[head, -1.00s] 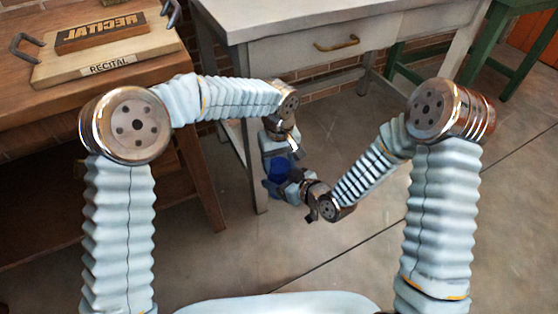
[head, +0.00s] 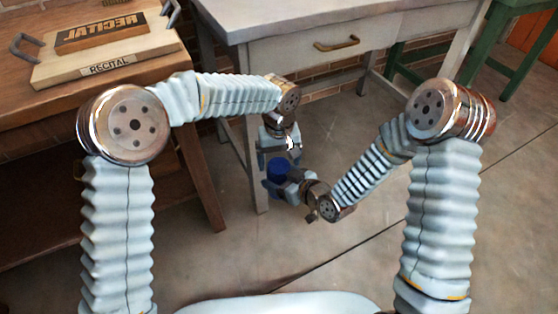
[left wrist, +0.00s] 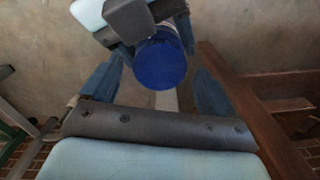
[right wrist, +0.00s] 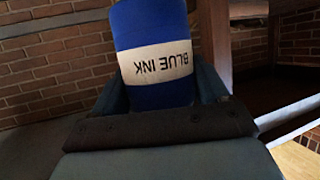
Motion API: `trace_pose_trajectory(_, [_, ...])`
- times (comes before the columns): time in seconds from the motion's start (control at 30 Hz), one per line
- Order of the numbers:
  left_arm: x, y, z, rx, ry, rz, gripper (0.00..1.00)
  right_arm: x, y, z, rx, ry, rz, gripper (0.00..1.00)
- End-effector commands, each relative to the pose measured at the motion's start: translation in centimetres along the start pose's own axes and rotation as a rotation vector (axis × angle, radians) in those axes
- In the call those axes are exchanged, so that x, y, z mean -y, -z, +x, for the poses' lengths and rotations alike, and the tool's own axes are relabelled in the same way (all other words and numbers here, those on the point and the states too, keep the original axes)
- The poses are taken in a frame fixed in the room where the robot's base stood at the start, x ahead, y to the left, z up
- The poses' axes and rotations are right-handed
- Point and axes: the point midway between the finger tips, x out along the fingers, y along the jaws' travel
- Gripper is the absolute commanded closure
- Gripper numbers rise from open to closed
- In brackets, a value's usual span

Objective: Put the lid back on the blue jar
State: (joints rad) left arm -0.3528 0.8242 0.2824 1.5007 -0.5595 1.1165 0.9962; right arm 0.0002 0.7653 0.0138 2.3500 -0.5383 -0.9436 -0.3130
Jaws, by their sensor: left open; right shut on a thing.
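The blue jar (head: 277,172) stands roughly upright in my right gripper (head: 287,182), held in the air in front of the white table. In the right wrist view the jar (right wrist: 155,50) fills the space between the fingers, its white BLUE INK label upside down. In the left wrist view its round top (left wrist: 160,64) is flat, plain blue and shows no opening. The lid seems to be this top, but its seam cannot be made out. My left gripper (head: 278,153) is open and empty just above the jar, its fingers spread wider than the top.
A white table (head: 300,25) with a drawer stands behind the grippers. A wooden bench (head: 190,75) at left carries a RECITAL board (head: 90,70) with handles. A green table (head: 480,70) is at far right. Open floor lies around the hands.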

Motion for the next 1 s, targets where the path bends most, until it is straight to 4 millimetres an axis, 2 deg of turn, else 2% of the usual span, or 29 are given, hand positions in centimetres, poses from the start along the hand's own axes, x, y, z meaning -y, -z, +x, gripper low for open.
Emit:
trace_pose_trajectory(0.23, [0.0, 0.0, -3.2, -0.001, -0.002, -0.001, 0.11, 0.0, 0.2, 0.0, -0.005, 0.0, -0.002, 1.0])
trace_pose_trajectory(0.47, [0.0, 0.0, -3.5, 0.0, -0.002, -0.001, 0.11, 0.0, 0.2, 0.0, -0.005, 0.0, -0.002, 1.0])
trace_pose_trajectory(0.57, [0.0, 0.0, -3.6, -0.001, -0.001, -0.009, 0.14, 0.0, 0.2, 0.0, -0.005, 0.0, -0.002, 1.0])
trace_pose_trajectory(0.83, [0.0, 0.0, -6.5, -0.002, 0.002, -0.241, 0.14, 0.0, 0.2, 0.0, -0.005, 0.0, -0.002, 1.0])
trace_pose_trajectory(1.0, [0.0, 0.0, -7.1, 0.0, -0.002, -0.287, 0.14, 0.0, 0.2, 0.0, -0.005, 0.0, -0.002, 1.0])
